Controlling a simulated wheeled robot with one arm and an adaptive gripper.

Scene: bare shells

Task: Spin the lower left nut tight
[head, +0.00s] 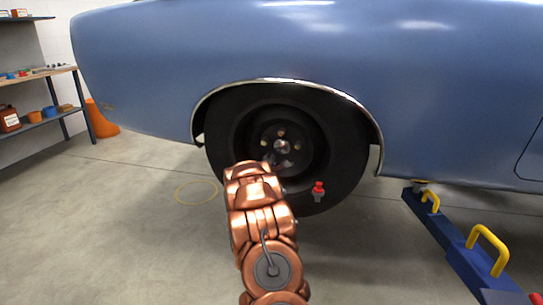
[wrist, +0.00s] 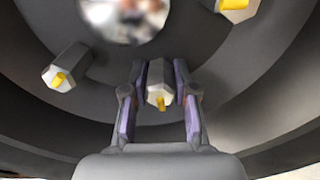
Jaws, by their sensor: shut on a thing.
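The wheel (head: 250,112) sits in the arch of the blue car, with its shiny hub (head: 282,146) in the middle; the hub also shows in the wrist view (wrist: 124,14). The nut sits below the hub in the wrist view. In the head view my arm hides most of the gripper and the lower left of the hub.
Other nuts stand at the left (wrist: 65,70) and top right (wrist: 235,5) of the wrist view. A small red-topped item (head: 318,189) shows in front of the tyre. A blue lift arm with yellow handles (head: 487,243) lies on the right.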

